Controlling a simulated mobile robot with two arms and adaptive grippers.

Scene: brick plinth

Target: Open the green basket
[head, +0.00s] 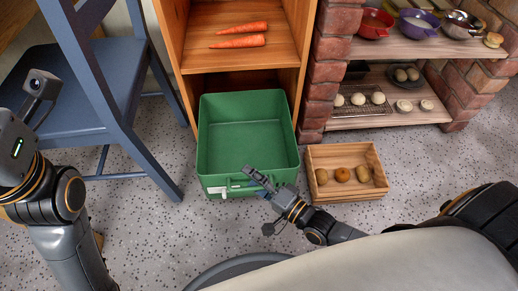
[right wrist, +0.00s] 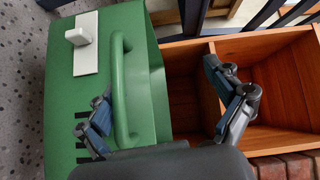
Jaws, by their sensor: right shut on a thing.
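The green basket (head: 248,190) is an open-topped drawer at the lower compartment of the wooden cabinet (head: 187,70). It stands well out in front of the cabinet, and its inside looks empty. In the right wrist view its green front (right wrist: 62,120) carries a curved handle (right wrist: 122,90) and a white label plate (right wrist: 86,50). My right gripper (head: 257,180) is at the front wall of the basket, shut on the handle; in the right wrist view its fingers (right wrist: 165,108) stand on either side of the handle. My left arm is at the left edge, with its fingers out of view.
A blue chair (head: 85,90) stands close on the left. A wooden crate (head: 350,196) with several potatoes or similar lies right of the basket. A brick plinth (head: 320,80) with shelves of bowls and buns stands at the right. Two carrots (head: 238,42) lie on the upper shelf.

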